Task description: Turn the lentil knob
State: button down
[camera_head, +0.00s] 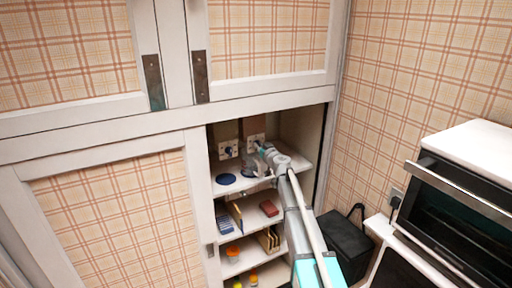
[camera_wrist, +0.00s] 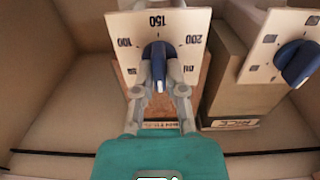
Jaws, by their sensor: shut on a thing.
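A blue knob (camera_wrist: 158,66) sits on a white dial plate (camera_wrist: 185,28) marked 100, 150 and 200, upside down in the wrist view. My gripper (camera_wrist: 160,90) is shut on this knob, with a grey finger on either side. The knob's pointer end lies between the fingers. In the head view my gripper (camera_head: 261,149) reaches the right-hand dispenser (camera_head: 255,128) in the open cupboard and partly covers its dial. A label below the dial is partly hidden and cannot be read, so I cannot confirm lentils.
A second dispenser's blue knob (camera_wrist: 297,63) is close by, left of mine in the head view (camera_head: 228,151). Shelves (camera_head: 262,219) with small items are below. The cupboard's right side wall (camera_head: 305,135) stands near my arm. An oven (camera_head: 460,200) is at right.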

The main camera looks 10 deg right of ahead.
jog(key=shift+a, duration=0.2)
jog(key=shift+d, duration=0.1)
jog(key=m, duration=0.6)
jog(key=shift+s+d+f+m, duration=0.1)
jog(key=shift+d+m, duration=0.05)
jog(key=shift+m, duration=0.15)
jog(key=m, duration=0.6)
jog(key=shift+d+f, duration=0.1)
jog(key=m, duration=0.5)
jog(key=shift+f+m, duration=0.1)
jog(key=shift+m, duration=0.2)
jog(key=m, duration=0.6)
jog(key=shift+b, duration=0.35)
